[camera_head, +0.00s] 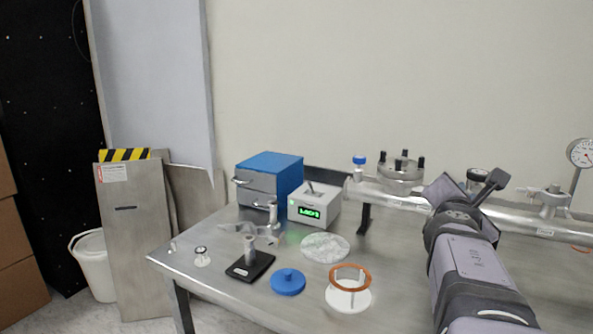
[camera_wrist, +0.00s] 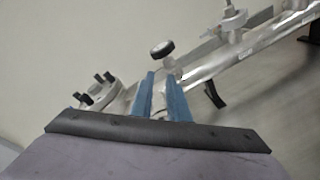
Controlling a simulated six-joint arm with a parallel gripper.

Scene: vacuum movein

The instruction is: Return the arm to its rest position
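My arm reaches in from the lower right of the head view, and its wrist end is in front of the steel vacuum pipe. The fingertips cannot be made out there. In the wrist view, the two blue fingers of my gripper (camera_wrist: 161,86) are apart with nothing between them. The pipe (camera_wrist: 200,72) and a round black-rimmed gauge (camera_wrist: 162,48) show beyond them. A flanged steel chamber top with black knobs (camera_wrist: 99,92) is to their left. Whether any finger touches the pipe cannot be told.
The metal table (camera_head: 225,292) holds a blue drawer box (camera_head: 270,163), a controller with a green display (camera_head: 314,207), a blue lid (camera_head: 288,281), a foil disc (camera_head: 325,247), a copper ring (camera_head: 350,268) on a white stand and a black-based stand (camera_head: 250,266). A dial gauge (camera_head: 581,152) rises far right.

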